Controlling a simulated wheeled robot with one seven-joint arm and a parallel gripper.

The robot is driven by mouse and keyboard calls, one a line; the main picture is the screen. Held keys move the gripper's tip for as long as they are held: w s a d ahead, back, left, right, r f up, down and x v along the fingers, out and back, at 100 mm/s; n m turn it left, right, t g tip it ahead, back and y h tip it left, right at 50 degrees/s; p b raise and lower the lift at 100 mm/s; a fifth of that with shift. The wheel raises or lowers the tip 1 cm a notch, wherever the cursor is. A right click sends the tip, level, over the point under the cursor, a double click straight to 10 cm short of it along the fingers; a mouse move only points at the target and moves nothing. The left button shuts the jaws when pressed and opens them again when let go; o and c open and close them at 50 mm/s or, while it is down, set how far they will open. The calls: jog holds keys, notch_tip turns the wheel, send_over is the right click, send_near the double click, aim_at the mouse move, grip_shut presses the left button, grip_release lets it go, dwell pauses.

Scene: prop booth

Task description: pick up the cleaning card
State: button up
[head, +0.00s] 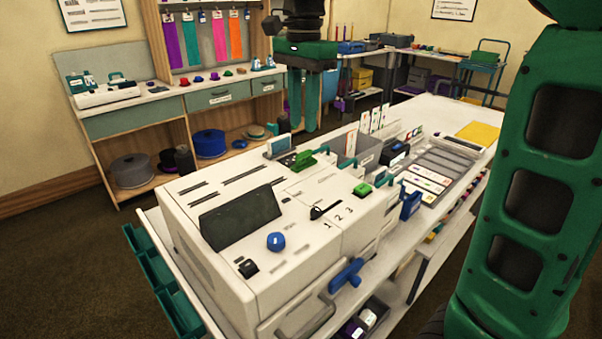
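I cannot tell which item is the cleaning card. Several upright white cards with coloured marks (364,124) stand behind the large white machine (232,282). More flat cards (428,183) lie in a grey sectioned tray (447,160) to their right. My gripper (303,130) hangs fingers down above and behind the machine's far edge, left of the upright cards.
A blue lever (346,275) sticks out in front. A shelf unit with spools (208,143) stands behind left. Brown floor (60,265) is clear at left.

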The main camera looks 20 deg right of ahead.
aim_at(304, 152)
jog(key=f, duration=0.3)
jog(key=shift+d+f, duration=0.1)
jog(key=shift+d, duration=0.1)
jog(key=f, duration=0.5)
jog(key=shift+w, duration=0.2)
grip_shut()
